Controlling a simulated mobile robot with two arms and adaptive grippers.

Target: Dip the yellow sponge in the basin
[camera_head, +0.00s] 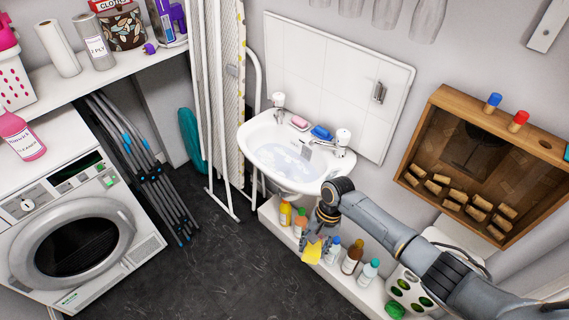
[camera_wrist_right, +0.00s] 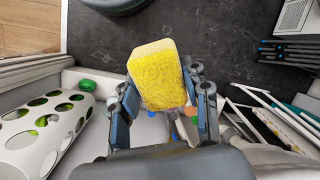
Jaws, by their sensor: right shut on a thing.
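The yellow sponge (camera_wrist_right: 158,76) is between the fingers of my right gripper (camera_wrist_right: 160,92), which is shut on it. In the head view the sponge (camera_head: 312,252) hangs at the tip of my right gripper (camera_head: 317,243), below and to the right of the basin, in front of the low ledge. The white basin (camera_head: 256,172) is on the wall and holds pale, sudsy water. The sponge is apart from the basin and lower than its rim. My left gripper is not in view.
Several bottles (camera_head: 352,256) stand on the low white ledge (camera_head: 330,277) under the basin. Pink and blue items (camera_head: 321,132) and taps (camera_head: 343,139) are on the basin's back rim. A wooden box (camera_head: 487,160) is on the right wall. The dark floor (camera_head: 215,270) is open.

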